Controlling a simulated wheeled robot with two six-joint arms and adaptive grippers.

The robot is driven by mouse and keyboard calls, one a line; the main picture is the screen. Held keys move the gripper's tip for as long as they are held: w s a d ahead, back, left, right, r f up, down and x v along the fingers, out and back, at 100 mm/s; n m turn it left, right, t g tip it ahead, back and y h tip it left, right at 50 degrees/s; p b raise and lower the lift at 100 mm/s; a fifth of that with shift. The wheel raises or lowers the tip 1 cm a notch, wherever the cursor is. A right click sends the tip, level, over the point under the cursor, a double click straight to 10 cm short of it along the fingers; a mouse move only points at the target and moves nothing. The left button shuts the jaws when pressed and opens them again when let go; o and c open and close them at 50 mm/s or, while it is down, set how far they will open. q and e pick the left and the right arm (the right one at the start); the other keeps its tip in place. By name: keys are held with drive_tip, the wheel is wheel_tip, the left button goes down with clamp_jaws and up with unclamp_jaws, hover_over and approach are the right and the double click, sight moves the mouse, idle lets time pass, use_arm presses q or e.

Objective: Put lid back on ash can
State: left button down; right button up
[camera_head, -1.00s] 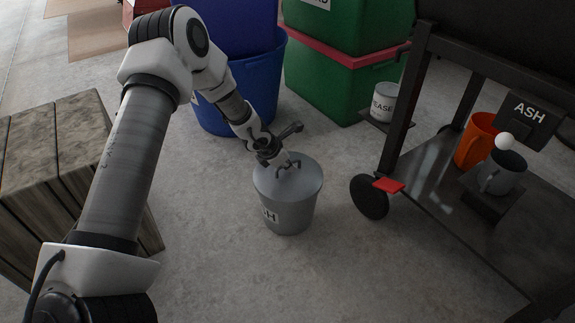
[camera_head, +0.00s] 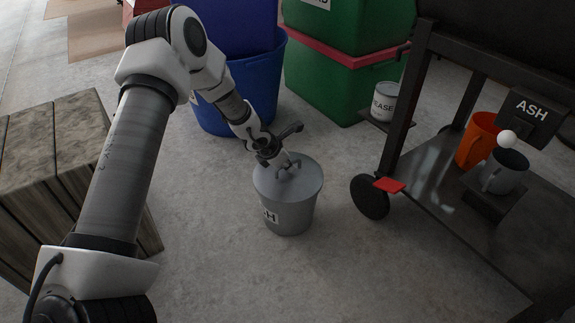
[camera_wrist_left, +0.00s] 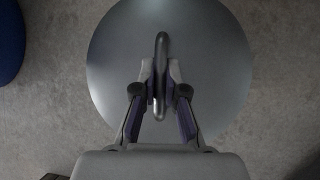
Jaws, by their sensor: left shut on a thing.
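The ash can (camera_head: 290,215) is a grey metal bucket standing upright on the concrete floor, with a label partly reading "H". The round grey lid (camera_head: 304,179) sits on top of the can and covers its opening, looking level. My left gripper (camera_head: 284,165) is at the lid's handle, and in the left wrist view the two fingers (camera_wrist_left: 160,88) are shut on the upright handle (camera_wrist_left: 161,55). The lid's disc (camera_wrist_left: 215,60) fills much of that view, and the can below it is hidden there. My right gripper is not in view.
A blue bin (camera_head: 262,80) and a green bin (camera_head: 325,85) stand behind the can. A black cart (camera_head: 455,225) with a wheel (camera_head: 369,197), a grey mug (camera_head: 503,172) and an orange cup (camera_head: 476,140) is at right. A wooden crate (camera_head: 50,140) is at left. Floor in front is clear.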

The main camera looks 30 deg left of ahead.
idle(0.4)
use_arm(q)
drive_tip(key=shift+b, duration=0.35)
drive_tip(key=c, duration=0.7)
unclamp_jaws()
drive_tip(key=shift+r+p, duration=2.85)
drive_tip(key=shift+r, duration=0.7)
drive_tip(key=shift+f, duration=0.1)
